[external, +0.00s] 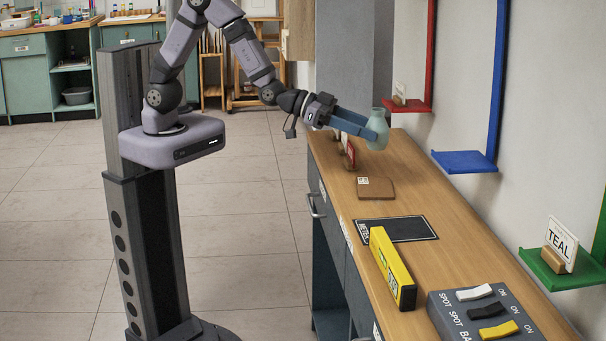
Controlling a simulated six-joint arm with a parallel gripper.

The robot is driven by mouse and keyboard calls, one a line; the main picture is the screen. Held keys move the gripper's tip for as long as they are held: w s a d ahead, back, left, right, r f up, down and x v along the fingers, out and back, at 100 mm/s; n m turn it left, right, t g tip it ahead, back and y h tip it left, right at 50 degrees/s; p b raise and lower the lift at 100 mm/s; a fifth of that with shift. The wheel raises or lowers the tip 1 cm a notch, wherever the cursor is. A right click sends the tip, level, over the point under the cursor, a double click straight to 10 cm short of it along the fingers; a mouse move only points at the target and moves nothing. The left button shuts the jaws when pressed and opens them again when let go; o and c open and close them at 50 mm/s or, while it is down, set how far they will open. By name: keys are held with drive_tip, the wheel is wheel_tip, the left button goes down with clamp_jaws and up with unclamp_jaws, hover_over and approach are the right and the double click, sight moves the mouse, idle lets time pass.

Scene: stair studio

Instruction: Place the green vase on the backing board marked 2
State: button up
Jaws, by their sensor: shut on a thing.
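The pale green vase (377,133) is upright near the far end of the wooden counter. My gripper (374,127) reaches in from the left with its long blue fingers shut on the vase's body. A finger hides part of the vase. I cannot tell how high its base is above the counter. No board with a readable 2 shows.
Small cards stand below my gripper. Red, blue (464,161) and green (564,268) wall shelves line the right; the green one holds a TEAL card.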

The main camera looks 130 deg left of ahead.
drive_tip(key=shift+w+f, duration=0.1)
drive_tip(key=shift+f, duration=4.85)
drive_tip(key=shift+f, duration=0.2)
drive_tip(key=o, duration=1.1)
drive_tip(key=shift+o, duration=0.2)
drive_tip(key=shift+r, duration=0.1)
